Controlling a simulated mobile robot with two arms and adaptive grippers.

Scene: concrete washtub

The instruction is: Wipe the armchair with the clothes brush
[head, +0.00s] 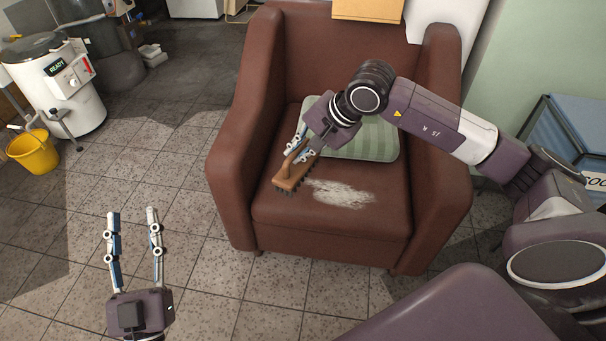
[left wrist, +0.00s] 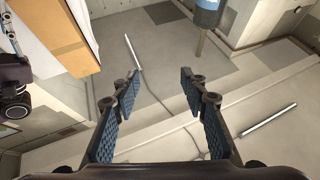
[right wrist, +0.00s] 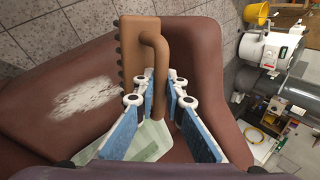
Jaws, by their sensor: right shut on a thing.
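A brown leather armchair (head: 330,222) stands in the middle of the head view. A pale powdery patch (head: 342,193) lies on its seat; it also shows in the right wrist view (right wrist: 84,98). My right gripper (head: 300,150) is shut on the handle of the wooden clothes brush (head: 289,177), just left of the patch. The brush (right wrist: 135,55) has dark bristles along its edge; whether they touch the seat I cannot tell. My left gripper (head: 133,215) is open and empty above the tiled floor, left of the chair; its fingers also show in the left wrist view (left wrist: 160,90).
A striped green cushion (head: 375,142) lies at the back of the seat, close behind my right gripper. A cardboard box (head: 368,9) is at the backrest. A yellow bucket (head: 35,152) and white machine (head: 62,85) stand far left. The floor between is clear.

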